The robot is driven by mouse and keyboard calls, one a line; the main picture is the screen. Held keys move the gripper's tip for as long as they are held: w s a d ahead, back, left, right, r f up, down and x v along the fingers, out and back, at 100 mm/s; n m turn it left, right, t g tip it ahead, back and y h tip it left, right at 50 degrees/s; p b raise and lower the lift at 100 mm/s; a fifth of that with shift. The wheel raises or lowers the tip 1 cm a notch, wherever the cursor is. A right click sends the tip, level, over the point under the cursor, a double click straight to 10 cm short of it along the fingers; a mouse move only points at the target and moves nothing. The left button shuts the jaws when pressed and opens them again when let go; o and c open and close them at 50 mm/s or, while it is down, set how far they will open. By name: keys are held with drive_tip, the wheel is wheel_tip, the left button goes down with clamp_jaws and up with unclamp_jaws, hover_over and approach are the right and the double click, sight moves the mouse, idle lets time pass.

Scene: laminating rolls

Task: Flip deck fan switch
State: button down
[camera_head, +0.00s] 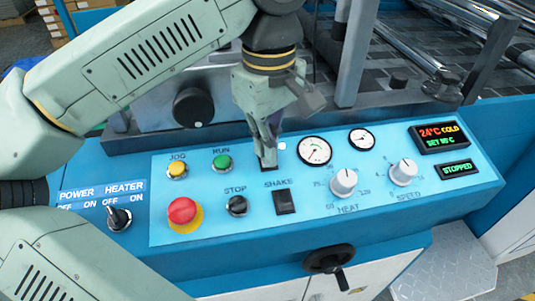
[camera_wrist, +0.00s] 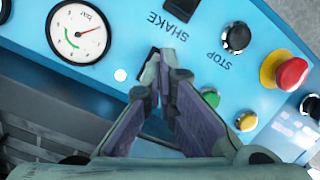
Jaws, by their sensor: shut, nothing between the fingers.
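My gripper (camera_head: 267,160) points down at the blue control panel (camera_head: 225,180), its fingers shut with nothing between them. At its fingertips is a small black rocker switch (camera_head: 270,168), mostly hidden by the fingers; no label for it can be read. In the wrist view the shut fingertips (camera_wrist: 166,56) cover most of this switch (camera_wrist: 152,56). I cannot tell whether they touch it. A small white round lamp or dot (camera_head: 281,146) lies beside it, also in the wrist view (camera_wrist: 120,75). No "deck fan" label shows.
The SHAKE rocker (camera_head: 285,201) is close in front. The green RUN button (camera_head: 222,162), yellow JOG button (camera_head: 177,170), STOP button (camera_head: 237,205) and red emergency button (camera_head: 182,210) are left. Gauges (camera_head: 315,150) and HEAT knob (camera_head: 343,183) are right. A display (camera_head: 458,169) reads STOPPED.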

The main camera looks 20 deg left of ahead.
drive_tip(key=shift+f+b, duration=0.3)
drive_tip(key=shift+f, duration=0.15)
drive_tip(key=shift+r+p, duration=2.55)
drive_tip(key=shift+r, duration=1)
